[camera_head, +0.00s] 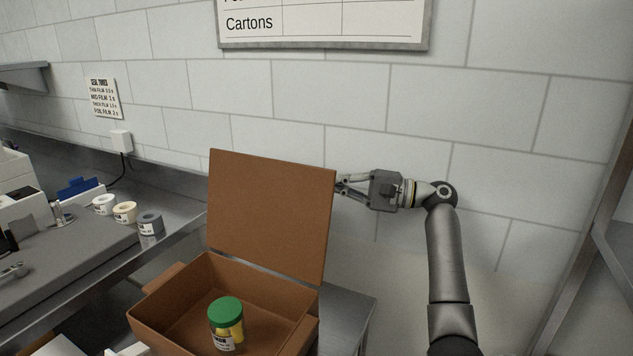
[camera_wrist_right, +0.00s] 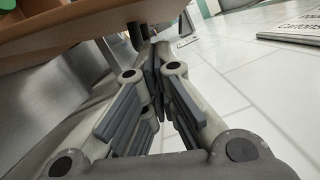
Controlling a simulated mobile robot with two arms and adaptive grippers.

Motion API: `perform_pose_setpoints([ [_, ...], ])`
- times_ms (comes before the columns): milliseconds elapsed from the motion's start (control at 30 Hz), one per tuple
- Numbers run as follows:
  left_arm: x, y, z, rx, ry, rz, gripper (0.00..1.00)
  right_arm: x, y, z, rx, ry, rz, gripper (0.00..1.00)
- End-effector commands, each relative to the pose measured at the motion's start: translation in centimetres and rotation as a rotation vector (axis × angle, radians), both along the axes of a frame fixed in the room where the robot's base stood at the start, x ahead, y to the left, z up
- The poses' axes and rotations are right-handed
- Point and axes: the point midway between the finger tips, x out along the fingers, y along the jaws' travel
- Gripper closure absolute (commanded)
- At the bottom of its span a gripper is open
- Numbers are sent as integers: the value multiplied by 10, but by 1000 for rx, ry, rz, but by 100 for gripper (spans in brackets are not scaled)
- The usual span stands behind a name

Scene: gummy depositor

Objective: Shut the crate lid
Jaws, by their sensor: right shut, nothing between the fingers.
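The brown crate (camera_head: 163,318) stands open on a metal surface, with a jar (camera_head: 226,325) with a green cap and yellow contents inside. Its flat brown lid (camera_head: 270,212) stands up from the crate's far side, leaning slightly back. My right gripper (camera_head: 341,185) is at the lid's right edge, near its upper part, with the fingertips partly hidden behind the edge. In the right wrist view the fingers (camera_wrist_right: 153,62) are shut and empty, close to a brown panel (camera_wrist_right: 75,32). I cannot tell whether they touch it. My left gripper is not in view.
A metal counter (camera_head: 185,222) on the left holds several small labelled rolls or cups (camera_head: 125,212) and white equipment (camera_head: 15,190). A tiled wall (camera_head: 500,120) with a framed board (camera_head: 320,25) stands behind. A metal frame (camera_head: 590,250) rises at the right.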

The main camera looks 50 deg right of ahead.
Motion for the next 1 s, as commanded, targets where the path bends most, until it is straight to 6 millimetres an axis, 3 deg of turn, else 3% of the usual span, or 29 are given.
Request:
perform_pose_setpoints([
  [200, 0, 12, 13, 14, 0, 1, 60, 36, 21, 6, 1, -2, 0, 100],
  [433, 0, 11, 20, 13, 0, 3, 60, 65, 36, 6, -1, -1, -2, 100],
  [1000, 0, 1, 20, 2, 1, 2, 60, 74, 42, 5, -5, -2, -3, 100],
])
